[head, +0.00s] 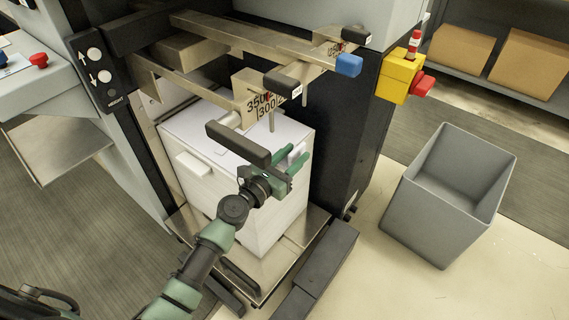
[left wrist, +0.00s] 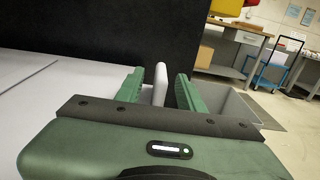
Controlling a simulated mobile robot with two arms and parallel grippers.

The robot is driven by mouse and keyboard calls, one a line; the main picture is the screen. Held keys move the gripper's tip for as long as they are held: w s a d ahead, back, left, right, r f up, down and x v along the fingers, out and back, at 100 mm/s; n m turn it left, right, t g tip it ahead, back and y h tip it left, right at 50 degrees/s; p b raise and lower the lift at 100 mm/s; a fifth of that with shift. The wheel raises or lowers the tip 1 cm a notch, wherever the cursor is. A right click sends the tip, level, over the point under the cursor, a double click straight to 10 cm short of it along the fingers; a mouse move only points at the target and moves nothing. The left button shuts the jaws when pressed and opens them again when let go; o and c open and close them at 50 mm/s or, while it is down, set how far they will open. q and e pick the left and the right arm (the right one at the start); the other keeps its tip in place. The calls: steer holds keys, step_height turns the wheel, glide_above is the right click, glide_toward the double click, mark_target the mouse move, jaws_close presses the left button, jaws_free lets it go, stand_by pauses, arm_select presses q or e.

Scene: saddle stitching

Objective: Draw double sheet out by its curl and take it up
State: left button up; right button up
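A tall white stack of paper (head: 237,215) stands on a metal platform under the machine's rails. Its top also shows in the left wrist view (left wrist: 75,92). My left gripper (head: 293,159) is at the stack's right edge, near the top. In the left wrist view its two green fingers (left wrist: 160,90) stand apart. A narrow white upright piece (left wrist: 160,84), which looks like the sheet's curl, is between them, with dark gaps on both sides. My right gripper is not in view.
Metal rails with number plates (head: 262,103) and hanging rods are close above the stack. A dark machine panel (head: 350,140) stands just right of it. A grey bin (head: 420,215) is on the floor at right, with free floor around it.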

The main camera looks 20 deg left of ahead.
arm_select(q)
steer(key=shift+w+d, duration=0.2)
steer(key=shift+w, duration=0.35)
steer(key=shift+w+d, duration=0.2)
steer(key=shift+w, duration=0.3)
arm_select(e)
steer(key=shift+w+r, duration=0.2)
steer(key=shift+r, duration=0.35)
arm_select(q)
jaws_close()
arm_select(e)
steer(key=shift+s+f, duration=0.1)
